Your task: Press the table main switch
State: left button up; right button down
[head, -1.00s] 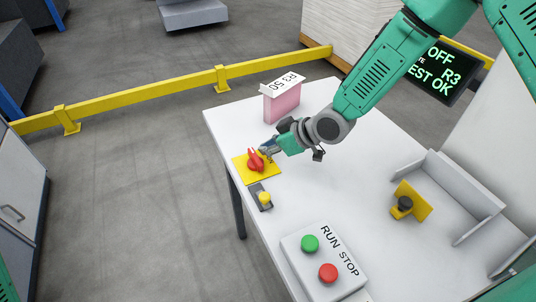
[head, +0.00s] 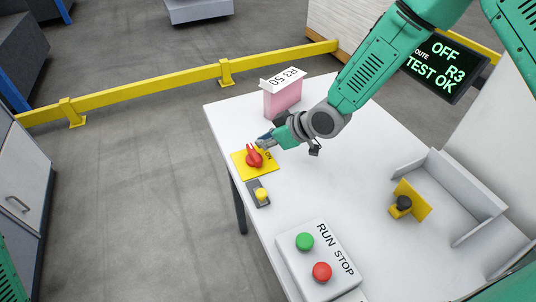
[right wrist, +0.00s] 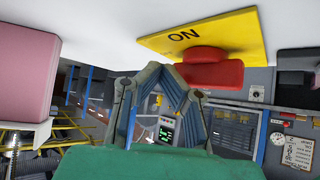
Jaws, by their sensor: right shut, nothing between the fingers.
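The table main switch is a red rotary knob (head: 254,157) on a yellow plate (head: 241,169) at the table's left edge. My right gripper (head: 265,141) is shut and empty, just behind and right of the knob in the head view. The yellow plate there (right wrist: 225,32) shows the word ON. Whether the fingers touch the knob cannot be told. My left gripper is not in view.
A pink block (head: 283,101) with a white label stands behind my right gripper. A yellow button (head: 261,195) is in front of the plate. A RUN/STOP box (head: 318,262) has green and red buttons. A screen (head: 446,66) reads OFF, R3, TEST OK.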

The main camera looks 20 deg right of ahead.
jog(key=shift+a, duration=0.3)
jog(key=shift+s+r, duration=0.15)
jog(key=shift+r, duration=0.05)
jog(key=v, duration=1.1)
jog(key=shift+d, duration=0.2)
jog(key=shift+s+d+r, duration=0.1)
jog(key=shift+d, duration=0.05)
